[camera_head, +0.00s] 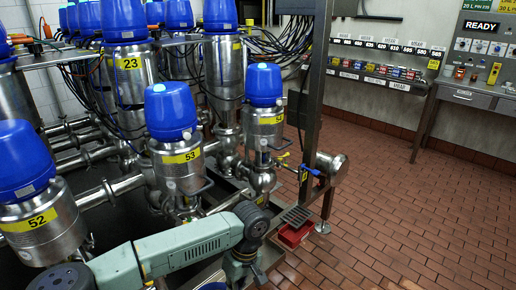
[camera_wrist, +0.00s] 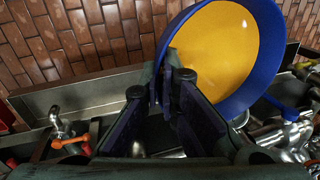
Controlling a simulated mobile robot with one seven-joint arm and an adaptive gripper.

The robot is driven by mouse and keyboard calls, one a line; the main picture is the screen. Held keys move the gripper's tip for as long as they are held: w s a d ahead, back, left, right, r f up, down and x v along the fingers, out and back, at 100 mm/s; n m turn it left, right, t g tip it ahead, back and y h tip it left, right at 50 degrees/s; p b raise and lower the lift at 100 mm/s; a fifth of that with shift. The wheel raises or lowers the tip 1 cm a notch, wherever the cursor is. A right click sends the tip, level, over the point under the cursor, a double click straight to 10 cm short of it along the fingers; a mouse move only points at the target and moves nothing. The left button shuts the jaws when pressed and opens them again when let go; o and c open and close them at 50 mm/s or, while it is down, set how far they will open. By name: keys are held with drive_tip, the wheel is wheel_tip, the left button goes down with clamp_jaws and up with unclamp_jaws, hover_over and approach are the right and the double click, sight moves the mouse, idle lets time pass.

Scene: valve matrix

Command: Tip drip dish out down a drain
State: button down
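The drip dish (camera_wrist: 220,45) fills the upper right of the wrist view. It has a blue rim and a yellow-orange inside turned towards the camera. My gripper (camera_wrist: 163,72) has its fingertips close together at the dish's left edge and appears shut on its rim; the exact contact is dark. In the head view my gripper is mostly hidden below the wrist, low in the picture. A blue edge (camera_head: 213,286) shows there beside it, but I cannot tell if it is the dish. A dark slotted grate (camera_head: 297,216) lies right of my arm, above a red box (camera_head: 293,235).
Steel valves with blue tops (camera_head: 170,112) and pipes crowd the left. A steel post (camera_head: 313,110) stands by the grate. Orange-handled taps (camera_wrist: 70,141) and a metal channel wall (camera_wrist: 85,95) show in the wrist view. The brick floor (camera_head: 420,220) on the right is clear.

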drive_tip(key=w+d+f+m+b, duration=0.1)
drive_tip(key=d+f+m+b, duration=0.1)
drive_tip(key=f, duration=0.4)
drive_tip(key=w+d+f+m+t+b, duration=0.1)
drive_tip(key=w+d+f+m+b, duration=0.1)
drive_tip(key=f, duration=0.4)
drive_tip(key=w+d+f+m+b, duration=0.2)
drive_tip(key=f+m+b, duration=0.1)
drive_tip(key=f, duration=0.4)
drive_tip(key=shift+m+t+y, duration=0.4)
drive_tip(key=shift+a, duration=0.15)
